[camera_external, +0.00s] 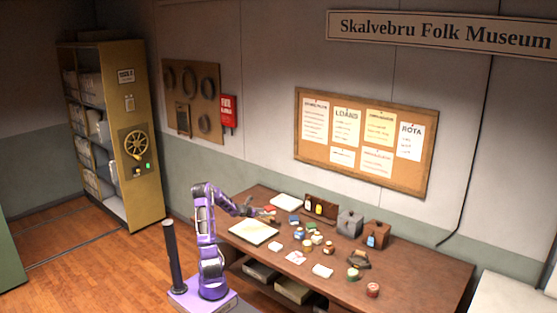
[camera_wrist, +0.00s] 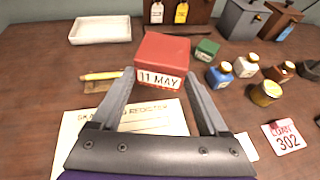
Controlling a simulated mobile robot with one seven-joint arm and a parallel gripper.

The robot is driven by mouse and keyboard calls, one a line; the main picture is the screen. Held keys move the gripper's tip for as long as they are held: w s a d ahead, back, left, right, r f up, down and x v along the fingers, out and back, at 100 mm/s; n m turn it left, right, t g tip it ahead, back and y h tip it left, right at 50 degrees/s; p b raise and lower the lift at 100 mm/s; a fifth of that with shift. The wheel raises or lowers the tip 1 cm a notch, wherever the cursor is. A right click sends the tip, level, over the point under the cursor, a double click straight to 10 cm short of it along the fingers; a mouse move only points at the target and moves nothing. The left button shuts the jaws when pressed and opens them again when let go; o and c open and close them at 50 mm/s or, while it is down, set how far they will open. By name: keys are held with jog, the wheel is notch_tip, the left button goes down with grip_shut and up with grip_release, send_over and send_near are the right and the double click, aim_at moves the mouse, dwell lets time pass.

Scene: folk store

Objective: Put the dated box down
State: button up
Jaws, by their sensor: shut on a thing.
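The dated box is a small red box (camera_wrist: 162,55) with a white label reading "11 MAY" on its near face. In the wrist view it sits upright between the two grey fingers of my gripper (camera_wrist: 162,88), which is shut on it. In the external view my gripper (camera_external: 258,211) is over the back left part of the brown table (camera_external: 420,266), with the red box (camera_external: 270,208) small at its tip. I cannot tell whether the box's underside touches the table.
An open register (camera_wrist: 150,119) lies below the gripper. A pencil (camera_wrist: 102,75) and a white tray (camera_wrist: 100,30) are left of the box. A green box (camera_wrist: 207,49), blue bottle (camera_wrist: 219,75) and yellow jar (camera_wrist: 266,93) are right. Bare wood shows between tray and register.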

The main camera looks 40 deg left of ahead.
jog(key=s+d+m+h+p, duration=0.1)
jog(key=s+d, duration=0.3)
jog(key=d, duration=0.5)
jog(key=s+d, duration=0.4)
jog(key=d, duration=0.5)
jog(key=w+d+m+h, duration=0.1)
jog(key=w+d, duration=0.4)
jog(key=w, duration=0.3)
jog(key=w+d+m+g+h, duration=0.1)
jog(key=w+d, duration=0.4)
jog(key=w, duration=0.4)
jog(key=w+d+m+g+h, duration=0.1)
jog(key=w+d, duration=0.5)
jog(key=w, duration=0.3)
jog(key=shift+f+m+h+b, duration=0.3)
jog(key=shift+h+b, duration=0.1)
jog(key=shift+b, duration=0.05)
notch_tip(320, 180, down, 10)
jog(key=b, duration=0.2)
jog(key=shift+w+r+b, duration=0.1)
jog(key=shift+w+b, duration=0.05)
jog(key=shift+b, duration=0.25)
jog(key=shift+f+b, duration=0.35)
jog(key=shift+b, duration=0.1)
